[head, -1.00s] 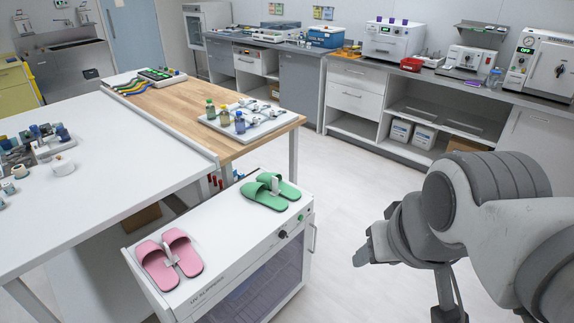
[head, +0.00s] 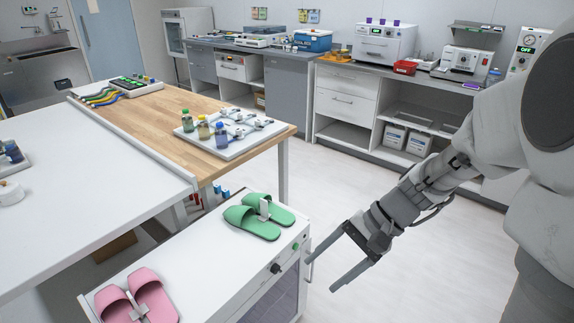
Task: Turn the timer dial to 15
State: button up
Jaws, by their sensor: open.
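A white cabinet (head: 190,262) with slippers on top stands in the front middle. Its right front edge carries a dark round knob (head: 276,268), which looks like the timer dial, and a small green button (head: 295,246). The knob's marks and setting are too small to read. My gripper (head: 321,276) is open and empty, with its two fingers pointing down and left. In the picture it is just right of the knob and beside the cabinet front, apart from the knob.
Green slippers (head: 258,216) and pink slippers (head: 137,300) lie on the cabinet top. A table with a wooden section (head: 165,125) holds a tray (head: 232,146) with bottles. Counters with devices line the back wall. The pale floor (head: 350,190) behind my gripper is clear.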

jog(key=w+f+m+t+y+b, duration=0.2)
jog(key=w+f+m+y, duration=0.2)
jog(key=f, duration=0.5)
jog(key=w+f+m+t+y+b, duration=0.1)
jog(key=w+f+m+y+b, duration=0.3)
jog(key=f, duration=0.5)
jog(key=m+t+h+b, duration=0.2)
jog(key=m+t, duration=0.7)
jog(key=m, duration=0.2)
send_near(277, 270)
jog(key=f+b+x, duration=0.1)
jog(key=b+x, duration=0.2)
jog(key=x, duration=0.5)
jog(key=shift+w+f, duration=0.3)
jog(key=shift+w, duration=0.2)
grip_shut()
